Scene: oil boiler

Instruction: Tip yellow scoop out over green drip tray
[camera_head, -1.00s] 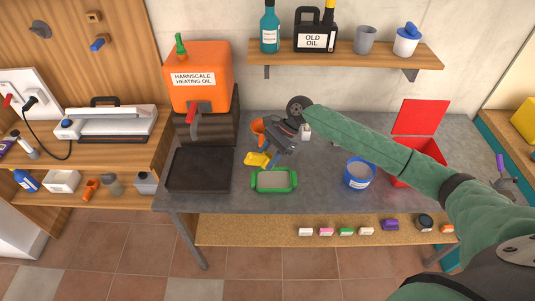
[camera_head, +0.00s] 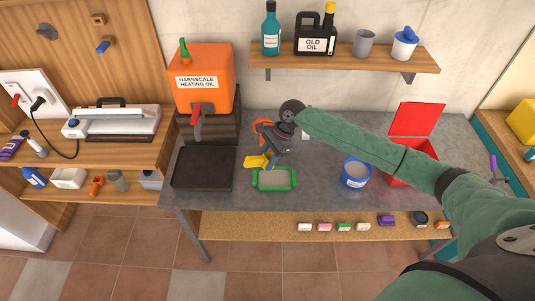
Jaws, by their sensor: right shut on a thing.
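The yellow scoop (camera_head: 257,161) is in my right gripper (camera_head: 270,155) in the head view, tilted. It hangs just above the back left corner of the green drip tray (camera_head: 275,188). The tray lies flat on the grey workbench and has a pale inside. The jaws partly hide the scoop's handle, and I cannot tell what the scoop holds. My left gripper is out of view.
A black tray (camera_head: 203,168) lies left of the green tray, below the orange heating oil tank (camera_head: 203,78). A blue tin (camera_head: 356,174) and an open red box (camera_head: 412,166) stand to the right. An orange object (camera_head: 262,131) shows behind my gripper.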

